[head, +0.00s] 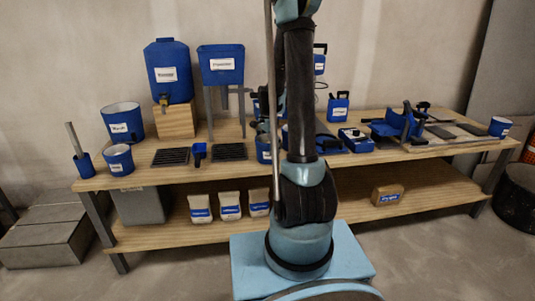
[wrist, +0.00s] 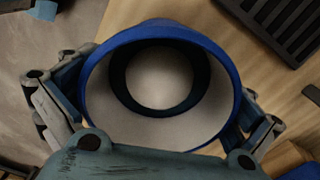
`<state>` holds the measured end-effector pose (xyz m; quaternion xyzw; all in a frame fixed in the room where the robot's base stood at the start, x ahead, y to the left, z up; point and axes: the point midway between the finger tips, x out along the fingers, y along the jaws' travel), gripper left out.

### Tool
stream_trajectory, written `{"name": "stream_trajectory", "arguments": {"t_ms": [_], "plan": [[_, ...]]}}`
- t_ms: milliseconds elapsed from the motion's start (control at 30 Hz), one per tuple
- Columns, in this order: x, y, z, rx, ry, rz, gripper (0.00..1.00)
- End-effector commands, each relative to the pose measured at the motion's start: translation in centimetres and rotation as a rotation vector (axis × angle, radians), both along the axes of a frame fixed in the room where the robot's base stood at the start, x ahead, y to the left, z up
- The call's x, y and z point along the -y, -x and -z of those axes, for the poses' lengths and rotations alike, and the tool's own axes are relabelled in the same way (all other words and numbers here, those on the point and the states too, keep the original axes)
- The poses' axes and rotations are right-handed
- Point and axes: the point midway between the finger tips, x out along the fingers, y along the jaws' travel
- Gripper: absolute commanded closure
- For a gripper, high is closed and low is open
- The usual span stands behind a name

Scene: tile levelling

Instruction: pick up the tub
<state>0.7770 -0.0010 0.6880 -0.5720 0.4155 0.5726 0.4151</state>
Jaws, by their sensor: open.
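A blue tub with a pale inside fills the middle of the wrist view (wrist: 105,98), its open mouth facing the camera. A dark ring shows around its pale bottom. In the head view it appears to be the small labelled blue tub (head: 263,152) at the front of the bench top, partly hidden by my arm. My gripper (wrist: 155,112) is open, with one finger at the left of the tub's rim and one at the right. I cannot tell whether the fingers touch it. In the head view my gripper is mostly hidden behind my arm.
The wooden bench (head: 140,177) holds a dark grate (head: 229,152), also in the wrist view (wrist: 280,25), and a blue scoop (head: 199,153). Other tubs (head: 118,158) stand left. Blue tools (head: 400,125) crowd the right. Bags (head: 230,207) stand on the lower shelf.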

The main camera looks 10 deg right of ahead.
Motion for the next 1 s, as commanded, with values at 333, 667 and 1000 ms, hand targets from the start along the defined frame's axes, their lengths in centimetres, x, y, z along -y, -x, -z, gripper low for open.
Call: {"name": "stream_trajectory", "arguments": {"t_ms": [333, 667, 1000], "plan": [[0.0, 0.04, 0.7, 0.0, 0.0, 0.0, 0.0], [0.01, 0.03, 0.69, 0.0, 0.0, 0.0, 0.7], [0.0, 0.03, 0.36, 0.0, 0.0, 0.0, 0.73]]}}
